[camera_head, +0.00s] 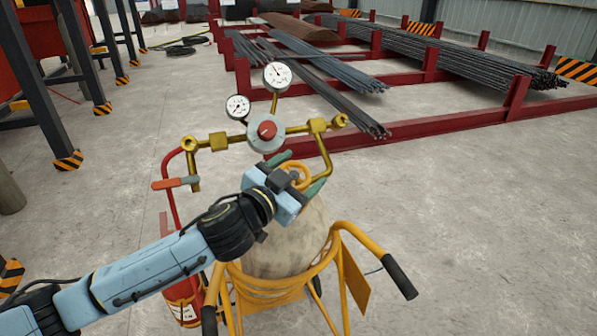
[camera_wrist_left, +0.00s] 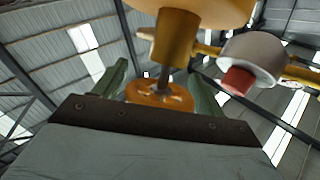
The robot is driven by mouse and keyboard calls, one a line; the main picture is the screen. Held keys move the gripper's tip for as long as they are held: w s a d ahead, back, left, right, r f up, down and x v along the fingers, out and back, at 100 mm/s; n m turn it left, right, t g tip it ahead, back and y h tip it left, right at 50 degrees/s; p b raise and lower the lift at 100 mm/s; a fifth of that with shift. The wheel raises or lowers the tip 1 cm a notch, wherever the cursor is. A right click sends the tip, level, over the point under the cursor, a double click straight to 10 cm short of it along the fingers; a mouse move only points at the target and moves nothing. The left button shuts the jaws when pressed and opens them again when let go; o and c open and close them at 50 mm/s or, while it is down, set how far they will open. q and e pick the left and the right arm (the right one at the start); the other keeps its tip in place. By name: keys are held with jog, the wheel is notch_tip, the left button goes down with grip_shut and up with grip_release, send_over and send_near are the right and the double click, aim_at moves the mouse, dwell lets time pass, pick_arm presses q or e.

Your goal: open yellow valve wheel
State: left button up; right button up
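The yellow valve wheel (camera_head: 297,167) sits below the gauges at the top of a pale rounded tank (camera_head: 285,243). It looks orange in the left wrist view (camera_wrist_left: 160,96), on a stem under a brass fitting (camera_wrist_left: 176,38). My left gripper (camera_head: 303,169) reaches it from the left. Its two green fingers stand spread on either side of the wheel, one on each side. The fingers look open; whether either touches the rim I cannot tell. My right gripper is in neither view.
A regulator with a red knob (camera_head: 267,130) and two gauges (camera_head: 277,76) stands just above the wheel. A red-handled torch (camera_head: 176,183) hangs to the left. The yellow cart (camera_head: 345,231) holds the tank. Floor to the right is clear; rebar racks stand behind.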

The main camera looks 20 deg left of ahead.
pick_arm(q)
jog(key=c, duration=0.7)
jog(key=shift+o, duration=0.2)
jog(key=shift+y, duration=0.3)
jog(key=shift+f+n+t+y+b, duration=0.15)
jog(key=shift+n+t+y+b, duration=0.5)
jog(key=shift+n+b, duration=0.4)
jog(key=n+t+y+b, duration=0.1)
jog(key=n+y+b, duration=0.1)
jog(key=y, duration=0.1)
jog(key=shift+a+b, duration=0.1)
jog(key=shift+b, duration=0.2)
jog(key=shift+a+r+n+y+b, duration=0.2)
jog(key=shift+r+n+y+b, duration=0.1)
jog(key=shift+n+y+b, duration=0.5)
jog(key=o, duration=1)
jog(key=shift+c, duration=0.2)
